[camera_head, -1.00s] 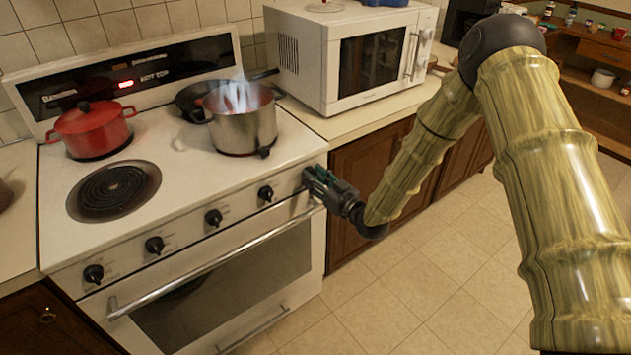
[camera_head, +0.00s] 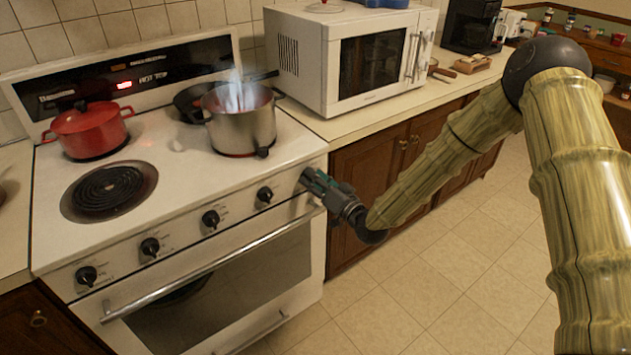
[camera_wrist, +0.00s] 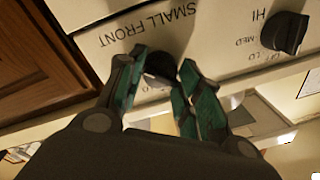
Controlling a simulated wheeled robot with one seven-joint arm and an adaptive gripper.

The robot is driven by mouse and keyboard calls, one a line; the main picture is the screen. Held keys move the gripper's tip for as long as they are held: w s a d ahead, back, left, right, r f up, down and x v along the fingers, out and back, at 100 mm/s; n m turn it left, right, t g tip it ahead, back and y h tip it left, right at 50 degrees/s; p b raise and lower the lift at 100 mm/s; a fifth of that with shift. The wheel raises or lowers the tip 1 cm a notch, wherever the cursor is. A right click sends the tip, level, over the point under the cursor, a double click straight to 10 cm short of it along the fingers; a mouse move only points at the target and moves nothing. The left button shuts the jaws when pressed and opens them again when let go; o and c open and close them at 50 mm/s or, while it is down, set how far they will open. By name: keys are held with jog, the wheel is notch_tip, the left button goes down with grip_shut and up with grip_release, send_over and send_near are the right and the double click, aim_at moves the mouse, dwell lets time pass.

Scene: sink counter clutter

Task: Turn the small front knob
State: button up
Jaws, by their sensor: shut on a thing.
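The small front knob (camera_wrist: 161,66) is black and sits on the stove's front panel, under the label "SMALL FRONT" in the wrist view. My gripper (camera_wrist: 160,80) has its green fingers on either side of this knob and is shut on it. In the head view my gripper (camera_head: 312,180) is at the right end of the stove's knob row and hides the knob. The label appears upside down in the wrist view.
Several other black knobs, one of them nearby (camera_head: 265,194), line the panel. The oven handle (camera_head: 215,272) runs just below. A steaming pot (camera_head: 240,130) and a red pot (camera_head: 90,133) stand on the stove (camera_head: 180,170). A microwave (camera_head: 310,65) is on the right counter.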

jog(key=shift+w+d, duration=0.1)
jog(key=o, duration=1)
jog(key=shift+o, duration=0.2)
jog(key=v, duration=1.2)
jog(key=shift+f, duration=0.15)
